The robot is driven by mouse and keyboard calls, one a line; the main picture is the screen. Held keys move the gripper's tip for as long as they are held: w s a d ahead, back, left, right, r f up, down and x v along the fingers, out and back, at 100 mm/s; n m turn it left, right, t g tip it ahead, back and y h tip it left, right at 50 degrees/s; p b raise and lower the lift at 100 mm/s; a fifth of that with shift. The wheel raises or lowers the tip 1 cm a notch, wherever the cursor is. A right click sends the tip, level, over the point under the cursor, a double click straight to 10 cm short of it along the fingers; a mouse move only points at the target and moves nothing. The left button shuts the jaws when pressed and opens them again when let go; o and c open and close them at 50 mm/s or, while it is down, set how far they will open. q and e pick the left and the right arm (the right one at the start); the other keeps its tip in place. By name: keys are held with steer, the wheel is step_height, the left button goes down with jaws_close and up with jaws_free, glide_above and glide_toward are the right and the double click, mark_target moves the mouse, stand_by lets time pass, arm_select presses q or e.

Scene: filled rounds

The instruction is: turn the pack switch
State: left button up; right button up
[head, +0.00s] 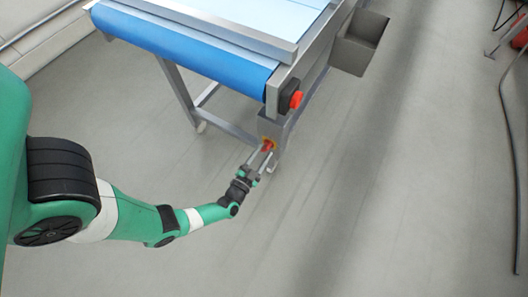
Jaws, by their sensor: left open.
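A red switch knob with a yellow surround (267,145) sits on a grey box (270,128) at the near corner of the conveyor frame, low down. My left gripper (262,157) is open right at this knob, with its two fingers reaching up towards it and seemingly one on each side. I cannot tell whether the fingers touch the knob. The fingers partly hide the lower part of the switch. My right gripper is not in view.
A conveyor with a blue belt (185,50) stands above the switch. A red button on a black box (296,99) is on its corner. A grey bin (360,42) hangs at its right side. A dark cable or pole (507,140) is at far right. The floor is clear.

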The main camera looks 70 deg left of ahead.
arm_select(q)
steer(key=shift+w+a, duration=0.4)
steer(key=shift+w, duration=0.1)
steer(key=shift+c, duration=0.3)
jaws_close()
steer(key=shift+s+a+n, duration=0.1)
steer(key=shift+n, duration=2.8)
